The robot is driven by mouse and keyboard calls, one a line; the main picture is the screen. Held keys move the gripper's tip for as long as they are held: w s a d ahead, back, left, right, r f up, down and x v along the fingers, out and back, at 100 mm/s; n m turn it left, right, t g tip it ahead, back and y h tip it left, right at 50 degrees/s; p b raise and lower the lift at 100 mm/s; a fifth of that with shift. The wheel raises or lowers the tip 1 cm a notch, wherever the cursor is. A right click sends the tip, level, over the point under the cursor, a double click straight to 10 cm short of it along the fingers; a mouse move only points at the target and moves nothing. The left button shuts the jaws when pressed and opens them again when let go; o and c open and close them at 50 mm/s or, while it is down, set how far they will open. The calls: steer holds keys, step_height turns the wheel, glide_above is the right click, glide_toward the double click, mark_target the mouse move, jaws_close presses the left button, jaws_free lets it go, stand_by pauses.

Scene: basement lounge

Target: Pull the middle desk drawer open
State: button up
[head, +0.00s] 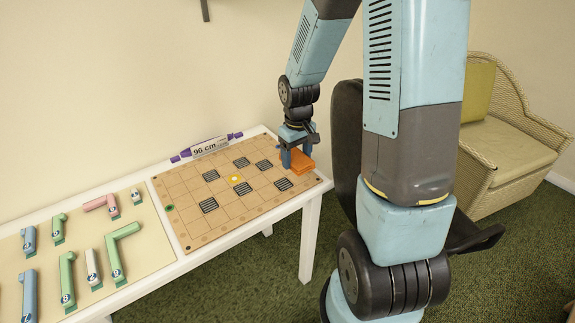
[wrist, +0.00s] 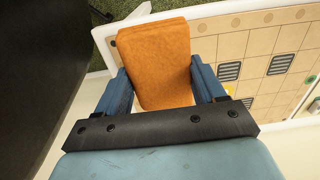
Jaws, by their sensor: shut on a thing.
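No desk drawer shows in either view. My gripper (head: 297,158) is at the right end of a white table (head: 312,197) in the head view. It is shut on an orange block (head: 301,167), which sits at the right edge of a tan grid board (head: 220,222). In the wrist view the orange block (wrist: 158,62) lies between the two blue fingers of my gripper (wrist: 160,78). I cannot tell whether the block touches the board.
Dark striped tiles and a yellow piece (head: 235,180) lie on the board. A purple-ended "96 cm" marker (head: 207,147) lies behind it. Numbered pieces (head: 68,277) lie on a mat to the left. A black chair (head: 347,135) and a wicker sofa (head: 510,150) stand right.

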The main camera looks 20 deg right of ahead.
steer(key=w+f, duration=0.1)
steer(key=w, duration=0.1)
steer(key=w+f, duration=0.4)
steer(key=w, duration=0.1)
steer(key=shift+f, duration=0.2)
steer(key=shift+w+f, duration=0.8)
steer(key=shift+f, duration=0.2)
steer(key=shift+w+f, duration=0.2)
steer(key=shift+f, duration=1.3)
steer(key=shift+f, duration=0.35)
steer(key=o, duration=1.1)
